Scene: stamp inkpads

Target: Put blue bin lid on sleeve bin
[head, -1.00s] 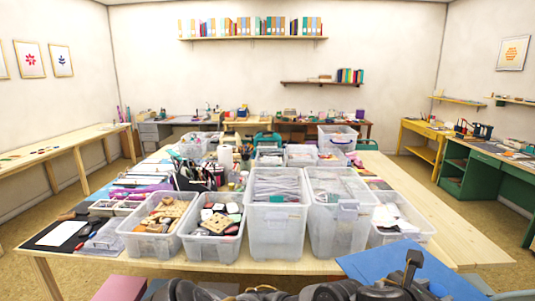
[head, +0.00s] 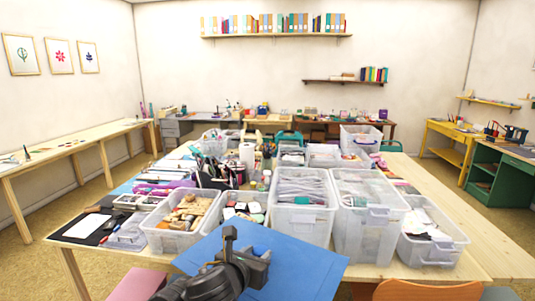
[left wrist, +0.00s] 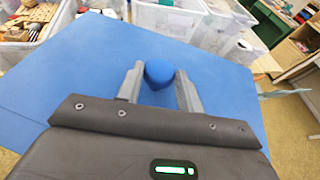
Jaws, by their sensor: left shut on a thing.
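The blue lid (head: 298,256) is a flat rectangular sheet in the lower middle of the head view, in front of the bins and hiding part of the table's front edge. In the left wrist view the lid (left wrist: 60,85) has a round blue knob (left wrist: 160,76). My left gripper (head: 255,264) is shut on this knob; its fingers (left wrist: 160,72) stand either side of it. A tall clear bin (head: 302,214) of pale folded items, possibly the sleeve bin, stands beyond the lid without a cover. My right gripper is out of view.
Another tall clear bin (head: 362,238) stands right of it, and a lower bin (head: 433,250) further right. Bins of wooden pieces (head: 168,240) and dark items stand left. An orange chair back (head: 428,291) and a pink seat (head: 137,284) are near the front edge.

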